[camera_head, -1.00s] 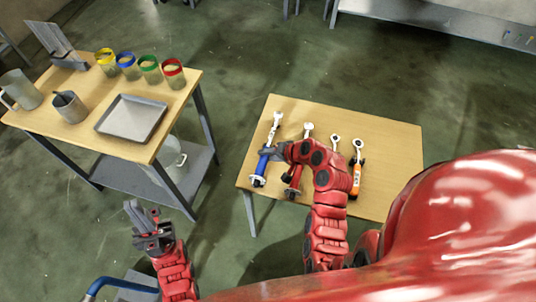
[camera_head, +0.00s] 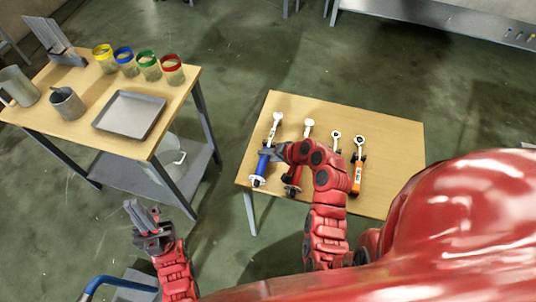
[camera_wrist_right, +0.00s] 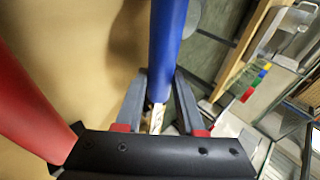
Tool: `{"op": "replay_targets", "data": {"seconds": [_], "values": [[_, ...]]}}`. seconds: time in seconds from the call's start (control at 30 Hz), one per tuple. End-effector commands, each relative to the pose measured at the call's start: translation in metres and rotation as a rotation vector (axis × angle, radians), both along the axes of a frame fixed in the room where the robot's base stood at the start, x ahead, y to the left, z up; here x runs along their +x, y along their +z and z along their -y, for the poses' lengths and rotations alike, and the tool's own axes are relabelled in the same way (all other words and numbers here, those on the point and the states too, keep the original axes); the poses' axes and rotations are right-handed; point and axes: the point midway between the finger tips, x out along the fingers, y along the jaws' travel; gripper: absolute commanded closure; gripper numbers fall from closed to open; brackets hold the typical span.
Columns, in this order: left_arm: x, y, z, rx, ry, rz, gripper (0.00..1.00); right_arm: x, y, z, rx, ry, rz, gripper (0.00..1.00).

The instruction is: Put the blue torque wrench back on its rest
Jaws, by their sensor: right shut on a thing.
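The blue torque wrench (camera_head: 261,167) is at the left end of the row on the small wooden table (camera_head: 390,135), its silver head toward the far edge. My right gripper (camera_head: 270,153) reaches it from the right and is shut on its blue handle. In the right wrist view the handle (camera_wrist_right: 168,40) runs between the two fingers (camera_wrist_right: 158,95). I cannot tell whether the wrench lies fully on its rest; the arm and handle hide the contact. My left gripper (camera_head: 143,215) hangs empty off the tables at lower left; its finger gap is unclear.
A red-handled wrench (camera_head: 292,178) lies close to the right, partly behind my right arm. Another wrench (camera_head: 336,137) and an orange-handled one (camera_head: 357,175) lie farther right. The left table (camera_head: 80,140) holds a tray (camera_head: 130,114), coloured-rim jars (camera_head: 148,66) and mugs.

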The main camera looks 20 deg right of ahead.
Motion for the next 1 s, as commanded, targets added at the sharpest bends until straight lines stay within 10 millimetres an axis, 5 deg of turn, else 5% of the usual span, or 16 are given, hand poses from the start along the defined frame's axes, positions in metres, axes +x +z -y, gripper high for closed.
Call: {"op": "replay_targets", "data": {"seconds": [0.43,0.47,0.63,1.0], "values": [[-0.0001,-0.0028,0.0000,0.000,0.000,0.000,1.00,0.0008,-0.0030,-0.0001,0.001,0.000,0.004,1.00],[-0.0001,-0.0028,0.0001,0.000,0.000,0.000,1.00,0.0007,-0.0032,0.0000,0.001,0.000,0.002,0.56],[0.0000,-0.0029,0.0000,0.000,0.000,0.000,1.00,0.0005,-0.0036,0.0000,0.001,0.000,0.002,0.27],[0.0000,-0.0065,0.0000,0.000,0.000,0.000,1.00,-0.0028,-0.0002,0.0042,-0.001,-0.002,0.004,0.27]]}}
